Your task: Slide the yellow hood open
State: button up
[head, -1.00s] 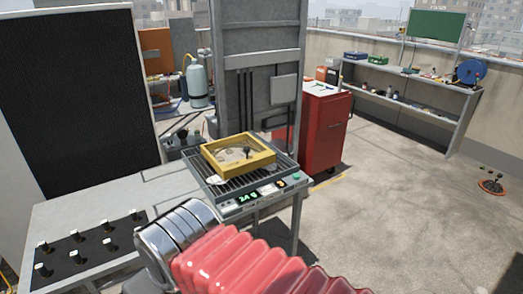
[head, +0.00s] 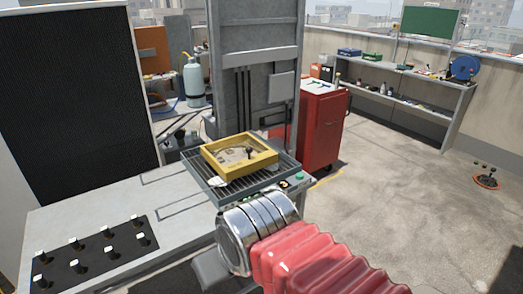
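The yellow hood (head: 241,143) is a low square yellow frame with a clear top. It lies on the slatted top of a grey scale-like unit (head: 192,168) at the end of the bench. A small black knob or lever (head: 250,153) shows at its right side. Through the clear top I see a tan surface, but I cannot make out details. My arm, with chrome rings and red ribbed bellows, crosses the lower right foreground, in front of the unit. My gripper's fingers do not show.
A grey bench (head: 100,205) with a black knob panel (head: 95,250) runs along the left. A tall grey post (head: 252,60) stands behind the hood. A red cabinet (head: 322,130) is behind to the right, and a shelf (head: 405,95) lines the wall. The right floor is mostly open.

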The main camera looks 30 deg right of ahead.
aim_at(228, 172)
jog(key=u, duration=0.05)
jog(key=i, duration=1)
jog(key=z, duration=0.1)
